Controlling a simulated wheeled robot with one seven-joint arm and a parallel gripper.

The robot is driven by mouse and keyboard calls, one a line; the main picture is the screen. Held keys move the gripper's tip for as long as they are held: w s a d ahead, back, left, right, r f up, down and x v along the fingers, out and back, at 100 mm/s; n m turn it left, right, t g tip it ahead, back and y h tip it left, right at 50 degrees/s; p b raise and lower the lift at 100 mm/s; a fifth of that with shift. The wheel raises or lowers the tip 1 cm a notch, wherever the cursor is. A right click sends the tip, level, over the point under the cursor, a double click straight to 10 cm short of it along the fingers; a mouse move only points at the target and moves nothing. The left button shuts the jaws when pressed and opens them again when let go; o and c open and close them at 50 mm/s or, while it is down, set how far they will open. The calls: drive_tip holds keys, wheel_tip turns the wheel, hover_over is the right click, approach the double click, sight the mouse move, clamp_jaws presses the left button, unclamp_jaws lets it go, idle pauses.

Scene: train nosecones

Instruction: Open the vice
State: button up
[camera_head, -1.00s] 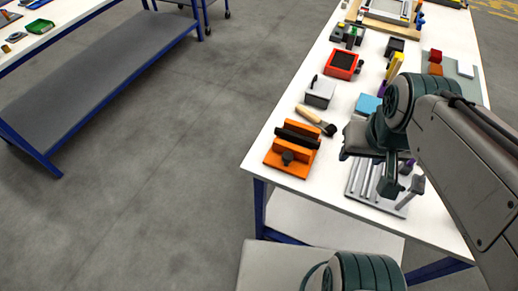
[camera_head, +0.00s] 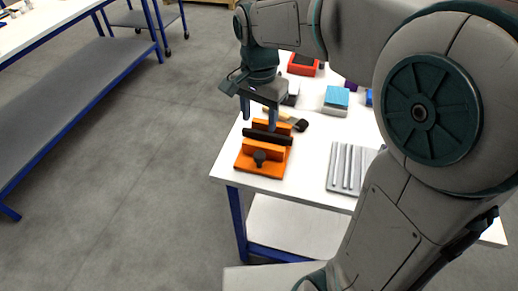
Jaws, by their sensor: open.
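The orange vice (camera_head: 262,158) sits at the near left corner of the white table. A black bar (camera_head: 266,136) lies along its upper part, and a dark round knob (camera_head: 259,158) faces the near side. My gripper (camera_head: 258,118) is open and points down over the far part of the vice. Its two fingers are apart, one at the left of the vice and one over its right part. I cannot tell whether a finger touches the vice. The arm hides part of the vice's far side.
A grey rack of rods (camera_head: 350,165) is to the right, with a blue box (camera_head: 336,98) and a red bin (camera_head: 303,65) farther back. My arm hides much of the table's right side. The table's left edge (camera_head: 225,150) is close to the vice.

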sight(259, 154)
wheel_tip(259, 154, down, 13)
drive_tip(key=shift+r, duration=0.2)
drive_tip(key=c, duration=1)
